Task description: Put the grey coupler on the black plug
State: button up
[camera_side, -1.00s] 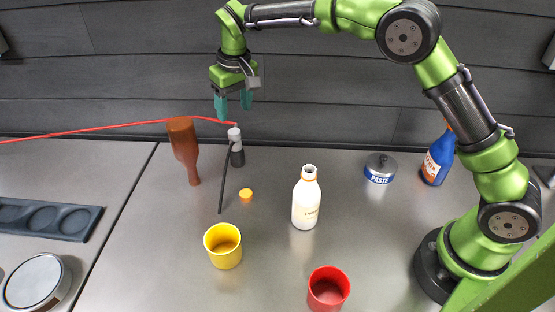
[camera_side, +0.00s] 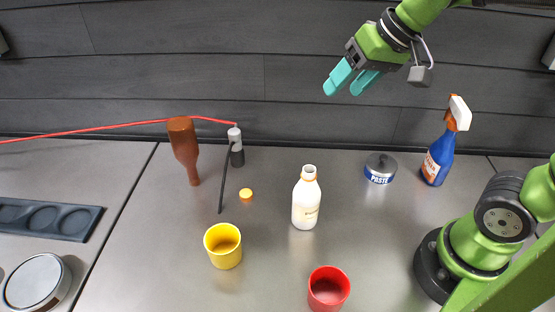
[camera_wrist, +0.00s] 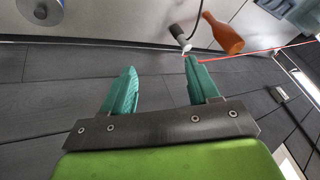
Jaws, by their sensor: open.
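The grey coupler (camera_side: 235,134), pale at its top, stands upright at the end of a red hose (camera_side: 100,128). The black plug (camera_side: 237,158) is directly beneath it, and the two look in line and touching; how fully they are seated is too small to tell. In the wrist view the coupler (camera_wrist: 186,46) is beyond one finger, with the darker plug (camera_wrist: 176,30) behind it. My gripper (camera_side: 343,91) is open and empty, tilted, high above the table and well right of the coupler. Its two teal fingers are apart in the wrist view (camera_wrist: 160,68).
A thin black cable (camera_side: 225,185) runs down from the plug. An orange cap (camera_side: 246,194), yellow cup (camera_side: 223,258), white bottle (camera_side: 306,205), paste tin (camera_side: 380,172), spray bottle (camera_side: 440,155) and red cup (camera_side: 328,300) stand around.

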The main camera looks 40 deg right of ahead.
jog(key=s+d+f+m+t, duration=0.1)
jog(key=s+f, duration=0.3)
jog(key=s, duration=0.3)
jog(key=shift+t, duration=0.3)
dwell(0.8)
